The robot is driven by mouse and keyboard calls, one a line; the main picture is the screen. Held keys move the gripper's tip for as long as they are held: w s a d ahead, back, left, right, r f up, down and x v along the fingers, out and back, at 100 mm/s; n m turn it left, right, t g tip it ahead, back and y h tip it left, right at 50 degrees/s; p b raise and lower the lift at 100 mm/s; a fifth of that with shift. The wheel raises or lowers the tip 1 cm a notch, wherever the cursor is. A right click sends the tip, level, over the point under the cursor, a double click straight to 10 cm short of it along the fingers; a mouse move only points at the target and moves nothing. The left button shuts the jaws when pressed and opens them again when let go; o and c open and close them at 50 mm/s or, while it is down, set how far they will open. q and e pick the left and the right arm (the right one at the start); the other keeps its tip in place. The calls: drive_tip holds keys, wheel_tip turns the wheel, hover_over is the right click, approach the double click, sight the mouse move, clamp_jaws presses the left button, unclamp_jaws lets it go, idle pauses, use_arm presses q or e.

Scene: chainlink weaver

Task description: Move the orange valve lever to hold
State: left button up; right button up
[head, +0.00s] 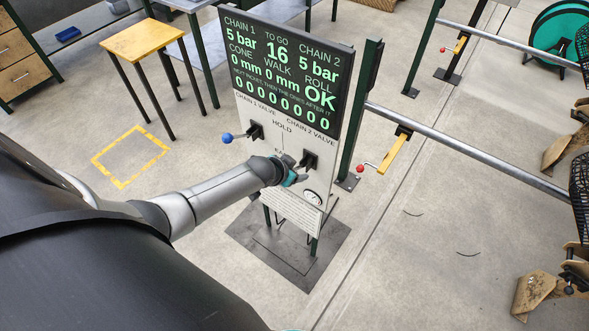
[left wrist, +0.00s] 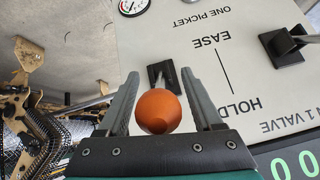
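The orange lever knob (left wrist: 158,111) sits between the two fingers of my left gripper (left wrist: 163,100) in the left wrist view. The fingers stand apart on either side of it, with a gap showing on each side. Behind the knob is the black lever mount (left wrist: 163,76), beside the line printed between EASE and HOLD. In the head view my left gripper (head: 297,172) is at the chain 2 valve (head: 310,160) on the control panel (head: 250,110); the orange knob is hidden there. How far the lever is tilted is hard to tell. My right gripper is not seen.
The chain 1 valve lever with a blue knob (head: 227,138) sticks out to the left on the same panel. A gauge (head: 313,198) is below the chain 2 valve. A long metal bar (head: 470,150) runs to the right of the panel. A yellow-topped stool (head: 142,40) stands back left.

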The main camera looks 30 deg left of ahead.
use_arm(q)
drive_tip(key=shift+s, duration=0.15)
drive_tip(key=shift+s+r+p, duration=0.3)
drive_tip(key=shift+s+r, duration=0.05)
drive_tip(key=p+v, duration=0.3)
drive_tip(key=v, duration=1.1)
drive_tip(key=shift+p, duration=0.3)
drive_tip(key=shift+w+r, duration=0.1)
